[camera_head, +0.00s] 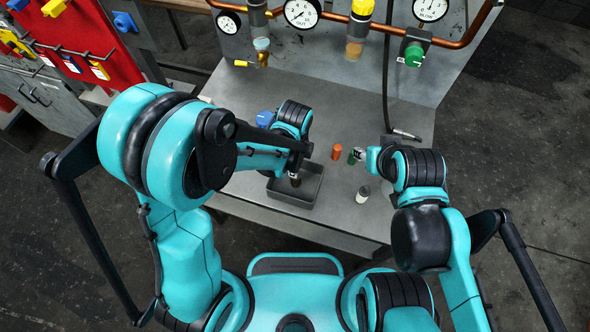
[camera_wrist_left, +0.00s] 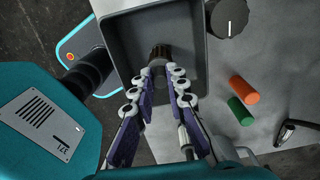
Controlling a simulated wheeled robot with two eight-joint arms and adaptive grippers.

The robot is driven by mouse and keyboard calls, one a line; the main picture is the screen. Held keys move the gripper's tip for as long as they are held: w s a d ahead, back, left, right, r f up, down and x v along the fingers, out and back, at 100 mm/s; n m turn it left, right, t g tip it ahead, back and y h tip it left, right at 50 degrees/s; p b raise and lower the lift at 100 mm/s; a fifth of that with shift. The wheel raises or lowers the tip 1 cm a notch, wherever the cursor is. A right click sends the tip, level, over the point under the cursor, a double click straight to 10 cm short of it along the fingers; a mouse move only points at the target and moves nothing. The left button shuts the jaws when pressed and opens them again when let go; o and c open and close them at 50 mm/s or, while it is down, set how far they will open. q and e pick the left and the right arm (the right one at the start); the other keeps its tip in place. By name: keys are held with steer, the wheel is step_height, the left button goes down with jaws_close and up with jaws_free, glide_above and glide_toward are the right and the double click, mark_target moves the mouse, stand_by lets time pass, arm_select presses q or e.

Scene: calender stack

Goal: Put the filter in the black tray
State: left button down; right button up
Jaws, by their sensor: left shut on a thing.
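The black tray (camera_head: 311,188) lies on the grey bench at the centre of the head view; it also shows at the top of the left wrist view (camera_wrist_left: 116,68). My left gripper (camera_head: 296,172) is over the tray. In the left wrist view its fingers (camera_wrist_left: 160,76) are shut on a dark brown, ribbed cylinder, seemingly the filter (camera_wrist_left: 160,54). The filter (camera_head: 295,181) is within the tray's outline; I cannot tell whether it touches the floor. My right gripper (camera_head: 363,155) is right of the tray, close to a green cylinder; its fingers are too small to read.
Gauges (camera_head: 301,13) and copper pipes line the back panel.

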arm_select(q)
steer(key=shift+f, duration=0.8)
steer(key=shift+r, duration=0.1)
steer(key=c, duration=1.5)
jaws_free()
